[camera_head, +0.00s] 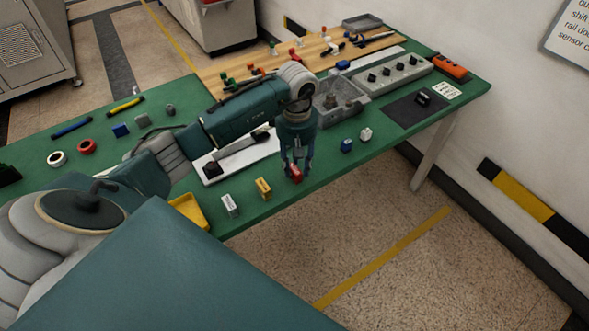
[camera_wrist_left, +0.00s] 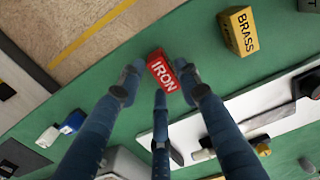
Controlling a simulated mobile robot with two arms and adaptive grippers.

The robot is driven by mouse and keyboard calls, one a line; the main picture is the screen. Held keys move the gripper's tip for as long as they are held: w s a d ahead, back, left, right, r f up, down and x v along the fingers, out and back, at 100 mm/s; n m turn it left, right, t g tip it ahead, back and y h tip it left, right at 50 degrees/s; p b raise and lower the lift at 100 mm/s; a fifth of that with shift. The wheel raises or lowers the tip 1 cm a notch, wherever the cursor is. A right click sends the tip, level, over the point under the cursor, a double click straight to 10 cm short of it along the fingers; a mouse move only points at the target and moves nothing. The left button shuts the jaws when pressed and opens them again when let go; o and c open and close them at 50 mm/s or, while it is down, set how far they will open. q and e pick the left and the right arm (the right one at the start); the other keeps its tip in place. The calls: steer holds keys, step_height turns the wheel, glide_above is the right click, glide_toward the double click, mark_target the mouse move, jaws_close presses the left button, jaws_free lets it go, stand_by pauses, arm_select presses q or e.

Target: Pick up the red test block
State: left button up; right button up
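The red test block (camera_head: 296,174) stands near the front edge of the green table, in a row with other small blocks. In the left wrist view the red block (camera_wrist_left: 162,72), marked "IRON", shows between the fingers. My left gripper (camera_head: 297,168) points down over it, its fingertips low at the block's sides. In the left wrist view my left gripper (camera_wrist_left: 159,80) has its fingers spread around the block, with a small gap seen at one side. The gripper looks open. The block's underside is hidden. My right gripper is not in view.
A yellow block (camera_head: 263,188) marked "BRASS" and a whitish block (camera_head: 230,206) stand to the left. A blue block (camera_head: 346,145) and a white block (camera_head: 366,134) stand to the right. A grey bin (camera_head: 338,103) sits behind. A yellow tray (camera_head: 190,211) lies left.

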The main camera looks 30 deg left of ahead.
arm_select(q)
jaws_close()
steer(key=shift+r, duration=0.2)
